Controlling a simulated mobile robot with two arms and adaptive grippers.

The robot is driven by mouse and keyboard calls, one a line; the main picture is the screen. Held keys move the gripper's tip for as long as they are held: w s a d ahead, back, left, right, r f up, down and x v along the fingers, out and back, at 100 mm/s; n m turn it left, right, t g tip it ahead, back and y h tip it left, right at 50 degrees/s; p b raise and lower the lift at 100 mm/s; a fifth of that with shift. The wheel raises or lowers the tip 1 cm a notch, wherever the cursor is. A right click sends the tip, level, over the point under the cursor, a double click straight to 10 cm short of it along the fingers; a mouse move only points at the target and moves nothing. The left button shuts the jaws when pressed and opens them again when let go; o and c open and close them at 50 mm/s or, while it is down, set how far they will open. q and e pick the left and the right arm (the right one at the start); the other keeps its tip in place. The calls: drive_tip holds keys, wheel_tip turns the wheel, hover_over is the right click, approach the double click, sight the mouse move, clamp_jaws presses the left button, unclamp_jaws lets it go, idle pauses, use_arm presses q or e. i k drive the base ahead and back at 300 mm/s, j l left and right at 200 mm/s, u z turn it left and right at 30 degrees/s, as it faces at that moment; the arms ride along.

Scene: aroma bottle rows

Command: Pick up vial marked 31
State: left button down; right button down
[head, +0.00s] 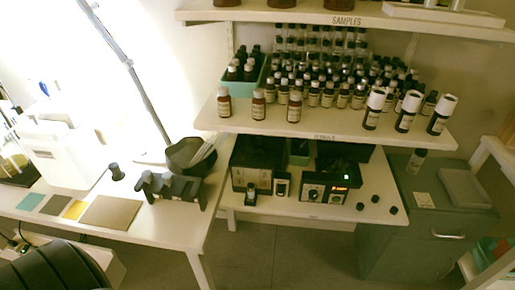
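Many small dark vials with black caps and pale labels stand in rows on the shelf (390,131). The numbers on their labels are too small to read, so I cannot tell which one is marked 31. Neither of my grippers is in view.
A teal box (233,88) with dark bottles sits on the shelf's left. Below are black devices (324,189) and loose black caps on a low white table. A grey cabinet (425,250) stands right; a white desk (40,205) stands left. Floor (290,250) shows between.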

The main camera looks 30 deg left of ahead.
sight(250, 186)
drive_tip(key=u, duration=1.2)
